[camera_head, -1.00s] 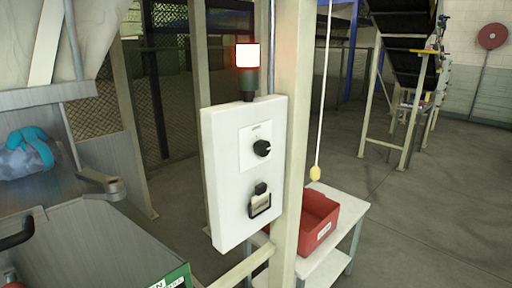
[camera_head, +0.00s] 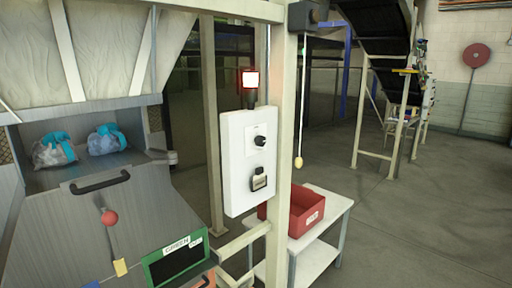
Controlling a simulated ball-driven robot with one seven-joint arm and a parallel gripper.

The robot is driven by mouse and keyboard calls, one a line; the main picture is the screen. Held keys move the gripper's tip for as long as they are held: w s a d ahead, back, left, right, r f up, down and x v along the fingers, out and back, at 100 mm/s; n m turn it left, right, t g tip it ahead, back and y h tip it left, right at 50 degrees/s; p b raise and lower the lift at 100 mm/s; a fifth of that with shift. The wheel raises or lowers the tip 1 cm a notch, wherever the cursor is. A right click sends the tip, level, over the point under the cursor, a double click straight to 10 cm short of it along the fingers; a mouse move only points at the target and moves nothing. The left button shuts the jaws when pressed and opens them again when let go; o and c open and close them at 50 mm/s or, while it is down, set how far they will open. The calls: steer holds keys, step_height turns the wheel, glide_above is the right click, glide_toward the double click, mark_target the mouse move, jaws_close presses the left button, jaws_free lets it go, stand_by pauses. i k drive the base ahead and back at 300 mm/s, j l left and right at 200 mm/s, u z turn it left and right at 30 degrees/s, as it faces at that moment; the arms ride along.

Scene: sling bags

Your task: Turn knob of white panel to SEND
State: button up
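The white panel (camera_head: 238,180) is mounted on a cream post near the middle of the view, seen at an angle. Its black knob (camera_head: 260,141) sits on a white plate in the upper half; the lettering and the knob's pointer are too small to read. Below it is a black switch or latch (camera_head: 259,179). A lit red and white lamp (camera_head: 250,79) stands on top of the panel. My gripper is not in view.
At left is a grey metal chute with two bags (camera_head: 107,139), a handle (camera_head: 100,181), a red ball knob (camera_head: 109,217) and a green-framed sign (camera_head: 178,258). A red bin (camera_head: 308,211) sits on a white table (camera_head: 322,236). A pull cord (camera_head: 298,163) hangs beside the post. Floor at right is clear.

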mark_target(260, 141)
steer(key=i+l+u, duration=0.1)
steer(key=i+l, duration=0.2)
steer(key=i, duration=0.3)
steer(key=i+l+u, duration=0.1)
steer(key=i+l, duration=0.2)
steer(key=i, duration=0.3)
steer(key=i+l+u, duration=0.1)
steer(key=i+l, duration=0.3)
steer(key=i, duration=0.2)
